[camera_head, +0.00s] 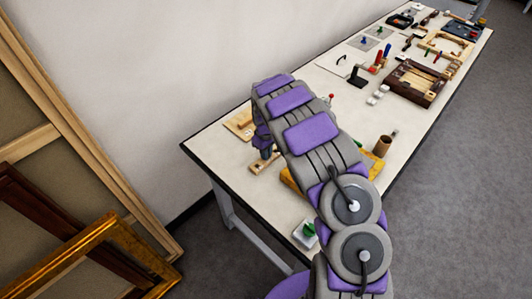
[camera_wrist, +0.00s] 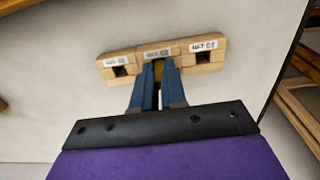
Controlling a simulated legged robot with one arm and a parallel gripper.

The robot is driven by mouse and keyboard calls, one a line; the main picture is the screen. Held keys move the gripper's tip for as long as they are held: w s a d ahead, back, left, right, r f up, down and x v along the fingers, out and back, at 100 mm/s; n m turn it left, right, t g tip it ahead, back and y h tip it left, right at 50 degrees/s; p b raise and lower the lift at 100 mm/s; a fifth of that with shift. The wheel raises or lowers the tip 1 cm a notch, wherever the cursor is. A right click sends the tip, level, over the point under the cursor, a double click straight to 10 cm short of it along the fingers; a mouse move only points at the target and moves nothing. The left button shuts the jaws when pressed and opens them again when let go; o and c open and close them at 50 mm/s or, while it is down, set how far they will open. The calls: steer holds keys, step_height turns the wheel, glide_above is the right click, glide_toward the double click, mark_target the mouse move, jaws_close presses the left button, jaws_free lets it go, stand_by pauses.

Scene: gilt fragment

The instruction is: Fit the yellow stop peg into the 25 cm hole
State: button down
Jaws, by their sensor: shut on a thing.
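A wooden block (camera_wrist: 190,68) with three paper labels lies on the table; it also shows in the head view (camera_head: 258,168). Square dark holes show near its left and right ends. Only a sliver of the peg shows between the fingertips. The fingers hide the middle hole, so I cannot tell whether the peg's lower end is in it.
The white table (camera_head: 220,150) has a wooden board (camera_head: 239,123) behind the block. A white tray with a green item (camera_head: 305,234) is near the front edge. Frames lean at left.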

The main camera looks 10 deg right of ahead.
steer(key=shift+f, duration=0.15)
steer(key=c, duration=1.2)
jaws_free()
